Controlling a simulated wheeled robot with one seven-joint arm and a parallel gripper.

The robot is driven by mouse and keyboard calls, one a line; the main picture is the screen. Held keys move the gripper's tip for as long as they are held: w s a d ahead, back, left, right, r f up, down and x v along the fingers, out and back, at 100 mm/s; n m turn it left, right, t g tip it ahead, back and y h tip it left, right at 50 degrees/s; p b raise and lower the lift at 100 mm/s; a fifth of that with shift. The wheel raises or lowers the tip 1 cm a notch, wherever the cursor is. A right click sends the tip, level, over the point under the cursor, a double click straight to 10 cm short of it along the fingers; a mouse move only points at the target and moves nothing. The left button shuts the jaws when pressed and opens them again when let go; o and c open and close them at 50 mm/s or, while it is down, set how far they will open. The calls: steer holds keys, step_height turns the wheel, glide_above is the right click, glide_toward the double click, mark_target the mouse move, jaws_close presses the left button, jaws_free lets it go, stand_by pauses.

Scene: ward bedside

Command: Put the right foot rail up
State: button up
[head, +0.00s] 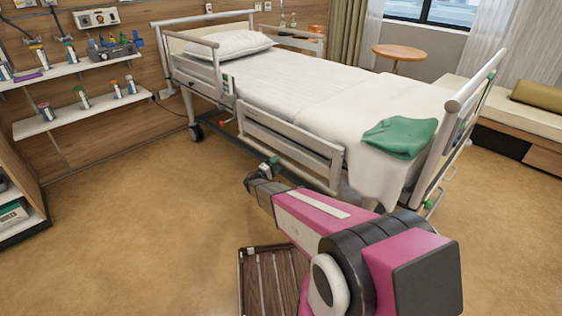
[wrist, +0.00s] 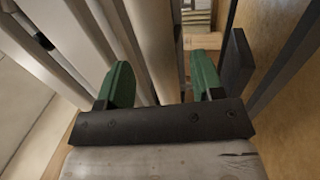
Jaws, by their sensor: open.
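The right foot rail (head: 293,133) is the pale rail on the near side of the bed, towards the foot end. It hangs low, its top bar below the mattress top. My gripper (head: 270,166) is in front of the rail's lower part, close to it. In the wrist view my gripper (wrist: 161,82) is open, its two green fingers apart. A pale bar of the bed's side (wrist: 152,40) runs between the fingers in the picture. I cannot tell whether they touch it.
The near head-end rail (head: 200,68) stands raised. A green blanket (head: 401,137) lies on the bed (head: 310,88) near the footboard (head: 460,125). Wall shelves (head: 75,70) hold small items at the left. The floor (head: 130,220) to the left is clear.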

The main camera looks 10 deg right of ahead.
mark_target(281, 160)
steer(key=shift+x, duration=1.95)
